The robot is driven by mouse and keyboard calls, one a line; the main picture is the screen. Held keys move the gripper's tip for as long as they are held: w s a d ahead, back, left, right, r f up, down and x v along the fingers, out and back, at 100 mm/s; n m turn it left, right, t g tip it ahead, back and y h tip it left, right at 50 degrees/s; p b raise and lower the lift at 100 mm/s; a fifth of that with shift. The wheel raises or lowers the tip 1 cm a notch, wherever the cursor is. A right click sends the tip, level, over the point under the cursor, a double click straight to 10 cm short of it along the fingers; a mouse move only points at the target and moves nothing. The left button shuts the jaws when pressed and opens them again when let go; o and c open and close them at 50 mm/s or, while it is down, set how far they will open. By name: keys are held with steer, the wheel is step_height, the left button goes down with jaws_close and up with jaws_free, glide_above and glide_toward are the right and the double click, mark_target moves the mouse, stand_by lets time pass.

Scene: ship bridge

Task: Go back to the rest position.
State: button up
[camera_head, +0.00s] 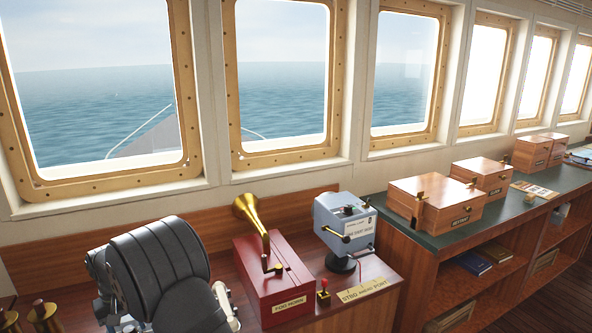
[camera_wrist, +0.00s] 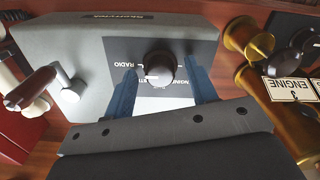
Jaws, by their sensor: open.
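In the wrist view, my gripper (camera_wrist: 160,70) is open, with one blue finger on each side of a black round knob (camera_wrist: 159,68). Gaps show between the knob and both fingers, and nothing is held. The knob sits on the dark panel of a grey box (camera_wrist: 75,50) with labels reading "RADIO" and, partly covered, "ENGINE". How far the fingertips are from the panel I cannot tell. In the head view, dark rounded links of my arm fill the lower left, and my gripper's fingers and the knob do not show there.
In the wrist view, a lever (camera_wrist: 30,90) is at left and brass fittings (camera_wrist: 245,38) at right. In the head view, a red fog horn box (camera_head: 272,280), a grey-blue control box (camera_head: 345,225) and a small red-knobbed lever (camera_head: 323,290) stand right of my arm. Wooden boxes (camera_head: 435,200) line the right counter.

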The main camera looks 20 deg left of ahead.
steer(key=n, duration=0.5)
steer(key=shift+n, duration=2.4)
